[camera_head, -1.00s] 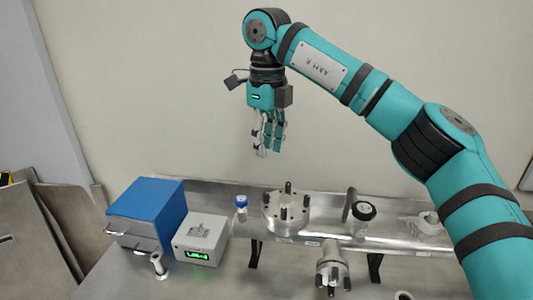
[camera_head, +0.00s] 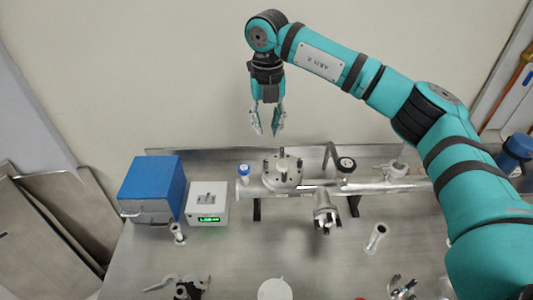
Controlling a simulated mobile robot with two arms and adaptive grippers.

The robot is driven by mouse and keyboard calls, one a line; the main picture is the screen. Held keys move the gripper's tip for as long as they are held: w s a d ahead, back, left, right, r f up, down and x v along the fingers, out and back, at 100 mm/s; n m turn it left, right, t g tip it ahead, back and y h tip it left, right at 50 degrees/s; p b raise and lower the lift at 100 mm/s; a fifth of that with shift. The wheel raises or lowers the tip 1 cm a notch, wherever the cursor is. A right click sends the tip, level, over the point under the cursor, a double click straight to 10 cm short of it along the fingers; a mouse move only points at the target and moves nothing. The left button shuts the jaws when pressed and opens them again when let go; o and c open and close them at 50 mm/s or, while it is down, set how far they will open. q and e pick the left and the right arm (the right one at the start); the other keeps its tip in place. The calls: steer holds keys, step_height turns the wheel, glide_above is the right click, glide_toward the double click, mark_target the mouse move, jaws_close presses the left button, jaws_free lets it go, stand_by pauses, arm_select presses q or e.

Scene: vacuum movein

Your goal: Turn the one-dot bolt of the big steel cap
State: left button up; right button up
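The big steel cap (camera_head: 282,181) is a round silver flange on top of the horizontal pipe. Several dark upright bolts stand around its rim; the dots that tell them apart are too small to make out. My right gripper (camera_head: 267,133) hangs above and slightly left of the cap, pointing down. Its two fingers are apart with nothing between them, and it touches nothing. My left gripper is not in view.
A blue box (camera_head: 152,185) and a grey device with a green display (camera_head: 207,203) stand left of the cap. A blue-topped valve (camera_head: 243,170) and a black round gauge (camera_head: 346,164) flank it. A smaller flanged port (camera_head: 325,213) sticks out in front.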

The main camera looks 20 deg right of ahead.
mark_target(266, 160)
steer(key=f+p, duration=0.1)
steer(key=f, duration=0.4)
steer(key=f+p, duration=0.2)
steer(key=f, duration=0.3)
steer(key=shift+a+f, duration=0.2)
steer(key=shift+f, duration=0.5)
jaws_close()
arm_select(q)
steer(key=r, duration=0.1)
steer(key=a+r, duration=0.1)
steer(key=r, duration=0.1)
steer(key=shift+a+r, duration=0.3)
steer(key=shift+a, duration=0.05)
